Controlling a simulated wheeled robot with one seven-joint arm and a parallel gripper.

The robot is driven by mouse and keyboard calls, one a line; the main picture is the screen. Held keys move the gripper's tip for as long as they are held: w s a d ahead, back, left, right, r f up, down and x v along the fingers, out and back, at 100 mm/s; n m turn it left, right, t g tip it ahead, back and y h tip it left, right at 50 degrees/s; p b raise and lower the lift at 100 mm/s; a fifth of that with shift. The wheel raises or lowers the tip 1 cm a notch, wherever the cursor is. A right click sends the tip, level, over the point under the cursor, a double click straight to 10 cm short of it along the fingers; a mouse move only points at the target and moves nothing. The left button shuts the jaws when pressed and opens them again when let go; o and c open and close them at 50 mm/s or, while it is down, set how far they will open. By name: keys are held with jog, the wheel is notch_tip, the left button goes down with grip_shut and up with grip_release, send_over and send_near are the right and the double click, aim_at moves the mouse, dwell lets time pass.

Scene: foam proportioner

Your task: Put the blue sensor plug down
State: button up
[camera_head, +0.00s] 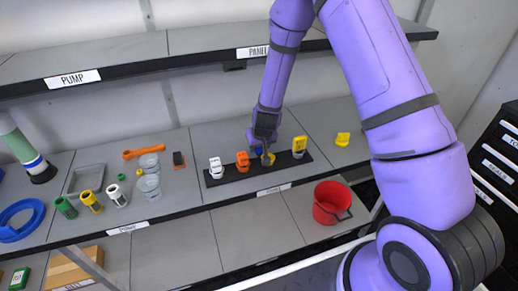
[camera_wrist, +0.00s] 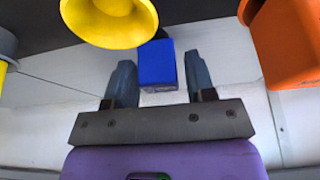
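The blue sensor plug (camera_wrist: 157,64) is between the two fingers of my gripper (camera_wrist: 160,75) in the wrist view. A narrow gap shows between the plug and the right finger; the left finger is very close to it. In the head view, only a little of the blue plug (camera_head: 257,151) shows below my gripper (camera_head: 261,143), at the black strip (camera_head: 228,176) on the shelf. A yellow cone-shaped part (camera_head: 268,159) partly hides this spot. I cannot tell whether the plug's underside touches the strip.
An orange plug (camera_head: 242,161) and a white one (camera_head: 216,167) stand left on the strip; a yellow-and-grey one (camera_head: 299,147) stands right. A yellow piece (camera_head: 343,139) lies farther right. A red bucket (camera_head: 326,212) sits on the lower shelf. The upper shelf (camera_head: 200,62) overhangs behind.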

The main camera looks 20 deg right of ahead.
jog(key=c, duration=0.7)
jog(key=shift+r, duration=0.1)
